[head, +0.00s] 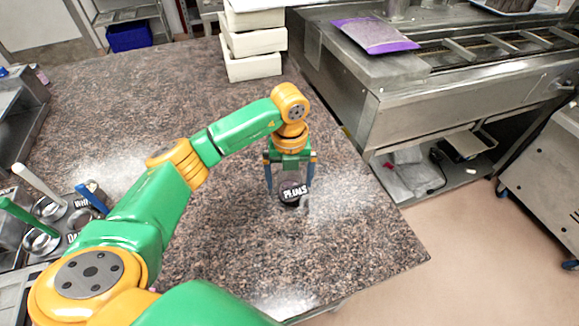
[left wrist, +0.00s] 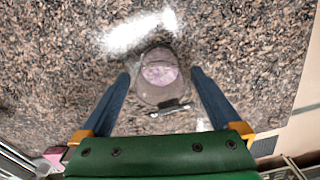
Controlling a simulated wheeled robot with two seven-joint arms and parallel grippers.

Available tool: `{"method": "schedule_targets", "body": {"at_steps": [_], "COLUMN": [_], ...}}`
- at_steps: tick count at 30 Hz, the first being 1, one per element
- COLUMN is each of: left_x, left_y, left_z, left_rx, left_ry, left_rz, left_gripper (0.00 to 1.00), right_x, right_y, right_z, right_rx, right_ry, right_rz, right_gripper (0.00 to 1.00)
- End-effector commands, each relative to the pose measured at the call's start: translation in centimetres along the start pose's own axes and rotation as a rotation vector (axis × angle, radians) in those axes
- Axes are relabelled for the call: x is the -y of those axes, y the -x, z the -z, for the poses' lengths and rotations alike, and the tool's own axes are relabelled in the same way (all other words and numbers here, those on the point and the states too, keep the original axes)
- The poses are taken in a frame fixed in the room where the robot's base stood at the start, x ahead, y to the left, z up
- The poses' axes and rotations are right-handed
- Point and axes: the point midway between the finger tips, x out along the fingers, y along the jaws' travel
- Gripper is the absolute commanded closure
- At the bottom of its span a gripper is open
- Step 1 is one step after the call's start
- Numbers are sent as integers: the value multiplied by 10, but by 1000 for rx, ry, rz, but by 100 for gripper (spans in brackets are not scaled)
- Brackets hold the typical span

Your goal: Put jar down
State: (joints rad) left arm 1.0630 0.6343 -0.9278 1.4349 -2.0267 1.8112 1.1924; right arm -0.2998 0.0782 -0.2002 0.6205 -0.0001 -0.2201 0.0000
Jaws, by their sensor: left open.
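The jar (head: 292,194) stands on the speckled stone counter, its dark top carrying white lettering that seems to read "PETALS". In the left wrist view the jar (left wrist: 160,76) looks roundish and greyish, with a pinkish-purple middle. My left gripper (head: 289,186) points down over it, one blue finger on each side. In the left wrist view the fingers of the left gripper (left wrist: 160,80) are spread, with small gaps between them and the jar. The jar's lower part is hard to make out. My right gripper is not in view.
White stacked boxes (head: 254,44) stand at the counter's back edge. Metal scoops and dark labelled containers (head: 45,215) are at the left. A steel conveyor unit (head: 440,80) with a purple bag (head: 374,35) is at the right. The counter (head: 370,240) around the jar is clear.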

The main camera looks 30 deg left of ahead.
Motion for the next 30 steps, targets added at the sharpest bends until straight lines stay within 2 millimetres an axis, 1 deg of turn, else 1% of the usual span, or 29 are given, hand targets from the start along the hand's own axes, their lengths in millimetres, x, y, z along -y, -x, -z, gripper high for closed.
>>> {"method": "schedule_targets", "body": {"at_steps": [1, 6, 7, 9, 12, 16, 30], "left_x": [1, 1, 0, 0, 0, 0, 0], "left_y": [8, 52, 63, 78, 94, 100, 99], "left_z": [-1, -1, -1, -1, 0, 0, 0], "left_rx": [6, 6, 7, 5, 4, 1, 0], "left_ry": [0, 0, 1, 1, 0, 1, 1], "left_rz": [4, 5, 3, 3, 1, 1, 1], "left_gripper": [2, 2, 2, 2, 2, 2, 2], "right_x": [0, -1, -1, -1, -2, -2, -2], "right_y": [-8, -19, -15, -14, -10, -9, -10], "right_z": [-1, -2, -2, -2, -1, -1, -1], "right_rx": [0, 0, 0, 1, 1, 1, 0], "right_ry": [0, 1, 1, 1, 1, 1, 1], "right_rz": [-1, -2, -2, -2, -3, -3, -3], "right_gripper": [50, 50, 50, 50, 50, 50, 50]}}
